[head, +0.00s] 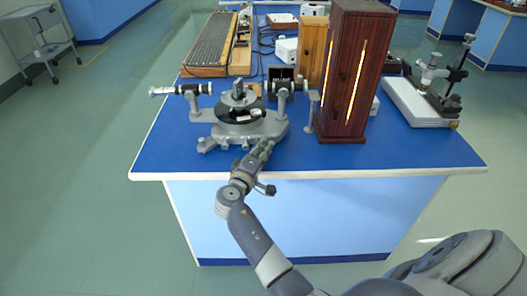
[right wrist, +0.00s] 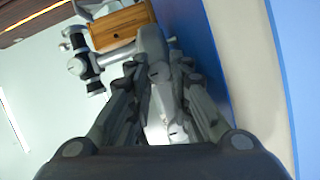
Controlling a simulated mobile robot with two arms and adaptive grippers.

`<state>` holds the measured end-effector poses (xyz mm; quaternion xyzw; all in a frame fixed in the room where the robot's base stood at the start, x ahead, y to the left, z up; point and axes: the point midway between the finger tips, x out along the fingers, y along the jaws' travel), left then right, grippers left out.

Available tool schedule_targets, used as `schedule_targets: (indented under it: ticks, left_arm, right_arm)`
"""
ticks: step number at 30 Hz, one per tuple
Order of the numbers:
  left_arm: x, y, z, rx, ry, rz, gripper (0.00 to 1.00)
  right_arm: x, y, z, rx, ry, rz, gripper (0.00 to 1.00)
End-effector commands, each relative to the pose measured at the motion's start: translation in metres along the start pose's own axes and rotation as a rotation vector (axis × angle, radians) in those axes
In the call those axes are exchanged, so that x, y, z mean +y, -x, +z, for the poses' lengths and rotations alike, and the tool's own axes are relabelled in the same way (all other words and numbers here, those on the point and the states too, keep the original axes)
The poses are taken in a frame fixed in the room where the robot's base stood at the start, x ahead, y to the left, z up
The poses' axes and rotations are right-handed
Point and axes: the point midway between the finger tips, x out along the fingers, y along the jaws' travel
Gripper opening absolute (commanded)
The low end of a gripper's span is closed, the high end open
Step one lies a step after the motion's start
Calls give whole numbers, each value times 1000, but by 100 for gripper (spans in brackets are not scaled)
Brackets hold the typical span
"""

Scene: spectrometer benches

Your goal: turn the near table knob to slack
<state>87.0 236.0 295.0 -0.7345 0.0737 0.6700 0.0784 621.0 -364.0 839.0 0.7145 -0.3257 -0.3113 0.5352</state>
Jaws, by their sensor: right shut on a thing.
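A grey spectrometer (head: 238,130) stands on the blue bench, with a round table (head: 240,103) in its middle, a tube on the left and another on the right. My right gripper (head: 264,146) reaches in from the front to the near side of the spectrometer's base. The near table knob is mostly hidden by the gripper in the head view. In the right wrist view, the fingers (right wrist: 158,70) are shut on a small grey part, which I take for the near table knob; its turn cannot be read. My left gripper is not in view.
A tall dark wooden lamp housing (head: 338,110) with glowing slits stands right of the spectrometer. A white-based instrument (head: 417,103) is at the right. A long ribbed board (head: 209,48) lies at the back left. The bench's front right (head: 400,150) is clear.

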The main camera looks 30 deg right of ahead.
Motion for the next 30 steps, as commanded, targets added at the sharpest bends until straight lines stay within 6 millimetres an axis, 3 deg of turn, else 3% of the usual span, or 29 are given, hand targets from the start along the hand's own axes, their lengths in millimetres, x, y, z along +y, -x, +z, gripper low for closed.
schedule_targets:
  ticks: [13,14,16,26,30]
  left_arm:
    - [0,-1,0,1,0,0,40]
    - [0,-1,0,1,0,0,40]
    - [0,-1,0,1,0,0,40]
    - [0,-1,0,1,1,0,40]
    - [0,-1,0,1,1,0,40]
  right_arm:
    - [0,0,0,1,9,3,0]
    - [0,0,0,1,9,3,26]
    - [0,0,0,1,9,3,39]
    - [-2,1,0,0,8,0,39]
    - [-3,12,0,0,9,-2,39]
